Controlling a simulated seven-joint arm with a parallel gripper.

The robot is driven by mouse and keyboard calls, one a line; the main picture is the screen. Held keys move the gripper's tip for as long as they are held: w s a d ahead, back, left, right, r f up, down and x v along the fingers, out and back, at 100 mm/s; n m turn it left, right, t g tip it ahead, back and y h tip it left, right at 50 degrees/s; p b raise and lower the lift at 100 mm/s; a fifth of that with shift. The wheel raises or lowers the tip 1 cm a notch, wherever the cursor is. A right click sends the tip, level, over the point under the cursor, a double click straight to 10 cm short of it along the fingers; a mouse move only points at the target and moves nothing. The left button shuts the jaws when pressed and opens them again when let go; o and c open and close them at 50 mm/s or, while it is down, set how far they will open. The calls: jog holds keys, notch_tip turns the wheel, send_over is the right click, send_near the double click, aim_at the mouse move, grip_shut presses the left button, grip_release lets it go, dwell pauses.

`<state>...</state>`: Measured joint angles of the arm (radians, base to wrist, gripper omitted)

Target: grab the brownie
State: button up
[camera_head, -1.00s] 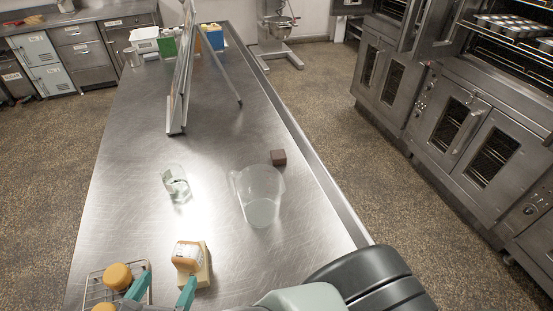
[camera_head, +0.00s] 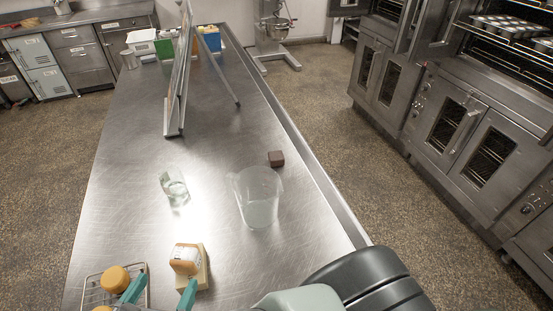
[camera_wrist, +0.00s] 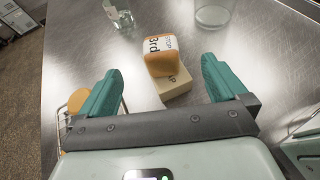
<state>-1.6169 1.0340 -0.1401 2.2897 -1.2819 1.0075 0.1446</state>
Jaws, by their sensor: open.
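The brownie (camera_head: 276,158) is a small dark brown block on the steel table, near its right edge and just behind the clear pitcher. I do not make it out in the wrist view. My gripper (camera_head: 160,290) is at the near left of the table, with teal fingers apart and nothing between them. In the wrist view my gripper (camera_wrist: 160,88) is open, its fingertips either side of and short of an orange-and-white labelled block (camera_wrist: 160,55). That block rests on a pale yellow block (camera_wrist: 176,88). The brownie is well away, farther up the table and to the right.
The clear pitcher (camera_head: 257,200) stands between my gripper's side and the brownie. A clear glass (camera_head: 174,186) is left of it. A wire rack (camera_head: 98,290) with round orange-topped items is at the near left. A leaning board (camera_head: 180,85) stands farther back.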

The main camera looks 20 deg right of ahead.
notch_tip(320, 180, up, 11)
jog(key=w+d+f+m+g+h, duration=0.1)
jog(key=w+d+m+g+h, duration=0.15)
jog(key=w, duration=0.75)
jog(key=w+d+m+g+h, duration=0.2)
jog(key=w+d+m+h, duration=0.1)
jog(key=w, duration=0.6)
jog(key=w+d+m+g+h, duration=0.3)
jog(key=w+d+m+g, duration=0.2)
jog(key=w+d, duration=1.4)
send_near(274, 156)
jog(key=shift+s+d+r+t, duration=0.25)
jog(key=shift+d+r, duration=0.1)
jog(key=shift+r, duration=0.05)
jog(key=shift+d+f, duration=0.15)
jog(key=shift+f, duration=0.1)
jog(key=shift+y, duration=0.25)
jog(key=x, duration=1)
jog(key=shift+w+d+f, duration=0.1)
jog(key=shift+w+f, duration=0.05)
jog(key=shift+f, duration=0.05)
